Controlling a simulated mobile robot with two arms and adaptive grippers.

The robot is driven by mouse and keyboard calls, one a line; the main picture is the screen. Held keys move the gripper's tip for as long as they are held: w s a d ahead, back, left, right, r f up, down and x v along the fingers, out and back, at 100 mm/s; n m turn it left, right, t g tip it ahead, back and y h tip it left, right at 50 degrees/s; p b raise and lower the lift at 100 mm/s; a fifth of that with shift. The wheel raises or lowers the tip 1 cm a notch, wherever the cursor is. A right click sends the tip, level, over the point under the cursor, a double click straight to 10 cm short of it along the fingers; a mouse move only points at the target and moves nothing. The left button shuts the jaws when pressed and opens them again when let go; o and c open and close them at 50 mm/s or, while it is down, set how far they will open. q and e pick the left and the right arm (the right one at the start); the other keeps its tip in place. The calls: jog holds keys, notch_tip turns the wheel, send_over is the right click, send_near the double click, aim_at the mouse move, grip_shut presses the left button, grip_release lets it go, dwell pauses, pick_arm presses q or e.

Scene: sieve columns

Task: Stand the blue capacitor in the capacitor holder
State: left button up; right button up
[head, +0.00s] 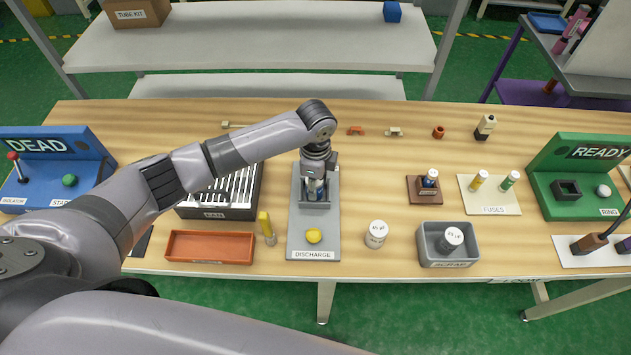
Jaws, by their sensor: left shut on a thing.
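My left gripper (317,176) points down over the grey box of the discharge station (300,235). It is shut on a blue cylinder (316,190), which looks like the blue capacitor; the fingers and box walls hide much of it. The cylinder is roughly upright, its lower end inside or just above the box; I cannot tell which. No holder label is readable. A small brown block (424,195) to the right may be the capacitor holder, but a small blue piece with a pale top (431,178) stands at it. My right gripper is not in view.
A fuse board (490,205), green READY station (570,165), black-slotted fan unit (225,212), orange tray (185,253) and blue DEAD station (45,190) surround.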

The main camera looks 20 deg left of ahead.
pick_arm(q)
jog(key=o, duration=1.2)
jog(key=shift+f, duration=0.1)
notch_tip(320, 180, up, 12)
jog(key=shift+r+b, duration=0.15)
jog(key=shift+b, duration=0.5)
